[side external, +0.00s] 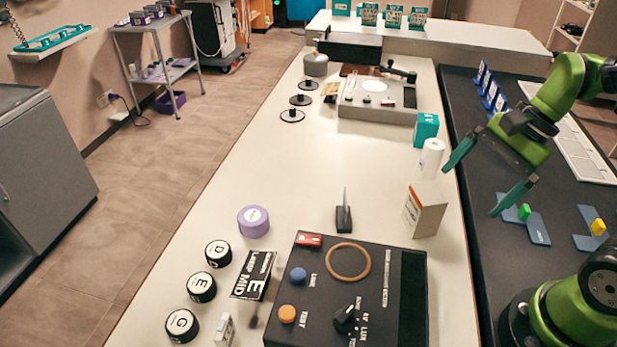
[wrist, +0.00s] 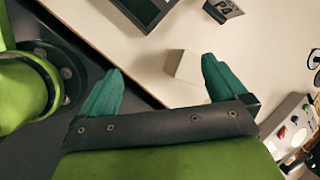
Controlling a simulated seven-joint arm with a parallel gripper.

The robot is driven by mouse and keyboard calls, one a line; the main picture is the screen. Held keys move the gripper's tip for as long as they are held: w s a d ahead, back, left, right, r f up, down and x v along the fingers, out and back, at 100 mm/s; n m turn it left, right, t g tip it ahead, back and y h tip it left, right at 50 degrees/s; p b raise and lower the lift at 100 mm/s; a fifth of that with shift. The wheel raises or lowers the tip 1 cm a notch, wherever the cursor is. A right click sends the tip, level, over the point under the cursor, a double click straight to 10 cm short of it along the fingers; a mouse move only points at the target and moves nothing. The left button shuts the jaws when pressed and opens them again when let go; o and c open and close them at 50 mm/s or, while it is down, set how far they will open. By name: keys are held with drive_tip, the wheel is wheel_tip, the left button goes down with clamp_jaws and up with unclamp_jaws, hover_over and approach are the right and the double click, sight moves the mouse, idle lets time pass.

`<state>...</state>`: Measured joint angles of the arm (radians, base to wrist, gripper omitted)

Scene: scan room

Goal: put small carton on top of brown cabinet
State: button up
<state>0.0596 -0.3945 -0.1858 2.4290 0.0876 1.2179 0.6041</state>
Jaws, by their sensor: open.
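A small white and tan carton (side external: 425,212) with orange print stands upright near the right edge of the white bench. In the wrist view a pale block (wrist: 183,66), apparently this carton, sits between and beyond the fingertips. My gripper (side external: 472,188) is open and empty, with teal fingers spread, above the bench's right edge and to the right of the carton. It also shows in the wrist view (wrist: 162,70). A teal box (side external: 427,130) stands farther back. I cannot make out a brown cabinet; a grey cabinet (side external: 40,170) stands at the far left.
A white roll (side external: 432,158) stands behind the carton. A black control box (side external: 350,290) lies in front, and a small black stand (side external: 343,218) is to the left. A console (side external: 378,98) sits at the back. The middle of the white bench (side external: 270,165) is clear.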

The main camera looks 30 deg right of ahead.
wheel_tip(320, 180, up, 6)
drive_tip(key=a+n+t+h, duration=0.1)
drive_tip(key=n+t, duration=0.4)
drive_tip(key=n, duration=0.6)
drive_tip(key=shift+w+a+n+h, duration=0.2)
drive_tip(key=shift+w+n+h, duration=0.2)
drive_tip(key=shift+h, duration=0.3)
